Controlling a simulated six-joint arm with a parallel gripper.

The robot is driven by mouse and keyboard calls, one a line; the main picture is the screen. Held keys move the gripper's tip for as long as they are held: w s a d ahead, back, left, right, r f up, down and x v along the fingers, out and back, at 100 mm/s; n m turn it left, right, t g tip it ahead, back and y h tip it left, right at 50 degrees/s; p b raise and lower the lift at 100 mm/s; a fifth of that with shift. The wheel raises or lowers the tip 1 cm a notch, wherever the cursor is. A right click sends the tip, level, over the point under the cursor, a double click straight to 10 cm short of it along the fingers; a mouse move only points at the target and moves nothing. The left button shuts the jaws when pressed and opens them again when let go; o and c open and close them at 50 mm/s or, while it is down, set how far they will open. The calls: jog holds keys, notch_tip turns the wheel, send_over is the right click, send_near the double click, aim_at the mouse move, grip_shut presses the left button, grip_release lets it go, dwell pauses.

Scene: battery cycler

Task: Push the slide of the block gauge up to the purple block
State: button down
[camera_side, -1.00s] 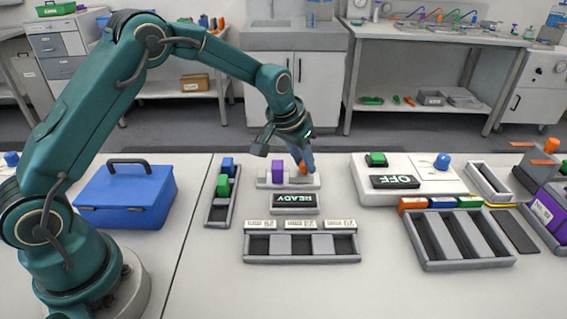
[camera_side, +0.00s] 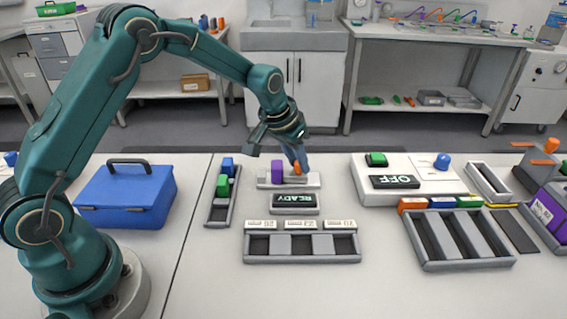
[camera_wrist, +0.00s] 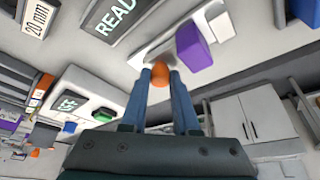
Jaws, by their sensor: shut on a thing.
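The block gauge (camera_side: 311,181) is a pale base with the purple block (camera_side: 277,172) standing on its left part. The slide's orange knob (camera_side: 297,168) shows just right of the block. My gripper (camera_side: 299,169) comes down over the gauge with its blue fingers around the knob. In the wrist view, the fingers of my gripper (camera_wrist: 160,78) are shut on the orange knob (camera_wrist: 160,74), and the purple block (camera_wrist: 193,47) is close beside it. Whether slide and block touch is hard to tell.
A READY display (camera_side: 294,203) sits in front of the gauge. A labelled three-slot tray (camera_side: 302,259) lies nearer. A narrow tray with green and blue blocks (camera_side: 222,187) stands left, and a panel reading OFF (camera_side: 395,182) stands right.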

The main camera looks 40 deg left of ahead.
aim_at(295, 162)
jog(key=shift+s+a, duration=0.25)
jog(key=c, duration=0.7)
grip_release()
jog(key=shift+o, duration=0.2)
jog(key=shift+r, duration=0.1)
jog(key=shift+v, duration=2.5)
